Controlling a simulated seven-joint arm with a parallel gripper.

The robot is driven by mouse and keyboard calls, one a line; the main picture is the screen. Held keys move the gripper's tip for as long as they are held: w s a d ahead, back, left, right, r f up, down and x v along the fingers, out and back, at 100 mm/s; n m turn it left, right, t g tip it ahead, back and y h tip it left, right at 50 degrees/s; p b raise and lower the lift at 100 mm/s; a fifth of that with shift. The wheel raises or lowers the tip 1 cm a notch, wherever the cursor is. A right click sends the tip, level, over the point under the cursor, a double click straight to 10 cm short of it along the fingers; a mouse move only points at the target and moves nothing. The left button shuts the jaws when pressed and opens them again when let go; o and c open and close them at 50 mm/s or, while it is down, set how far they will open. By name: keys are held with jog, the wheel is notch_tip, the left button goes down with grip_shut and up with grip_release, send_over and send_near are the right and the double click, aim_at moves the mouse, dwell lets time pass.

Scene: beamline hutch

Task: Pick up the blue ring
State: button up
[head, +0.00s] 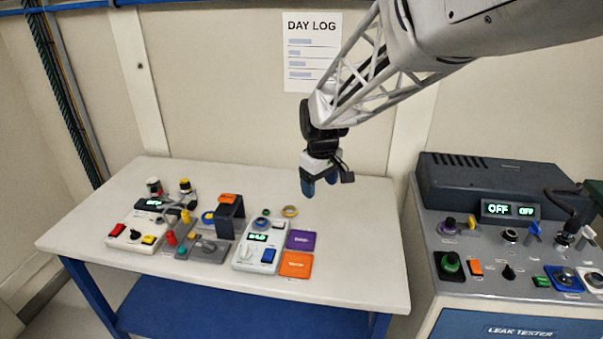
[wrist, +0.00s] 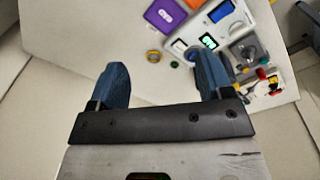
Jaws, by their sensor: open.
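My gripper (head: 319,185) is open and empty, high above the back right of the white table. Its two blue fingers also show in the wrist view (wrist: 160,72), well apart. A small blue ring-like piece (head: 261,223) sits at the far end of the white device with the lit display; it also shows in the wrist view (wrist: 190,54), near the right finger. Another round blue piece (head: 208,217) lies left of the dark stand. I cannot tell for sure which is the blue ring. A yellow ring (head: 290,211) lies apart on the table, between the fingers in the wrist view (wrist: 153,56).
The white device (head: 243,256), purple tile (head: 301,240) and orange tile (head: 295,264) lie close together. The dark stand (head: 230,213) with an orange top rises beside them. More control boxes fill the left. The table's right side is clear. The leak tester (head: 500,265) stands right.

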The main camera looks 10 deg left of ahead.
jog(key=w+a+f+n, duration=0.2)
jog(key=w+a+f, duration=0.35)
jog(key=a, duration=0.35)
jog(key=n, duration=0.3)
send_over(260, 220)
jog(key=shift+g, duration=0.4)
notch_tip(260, 220, down, 7)
jog(key=shift+f, duration=0.1)
jog(key=shift+f, duration=1.3)
jog(key=shift+w+f, duration=0.1)
jog(key=shift+f, duration=2.5)
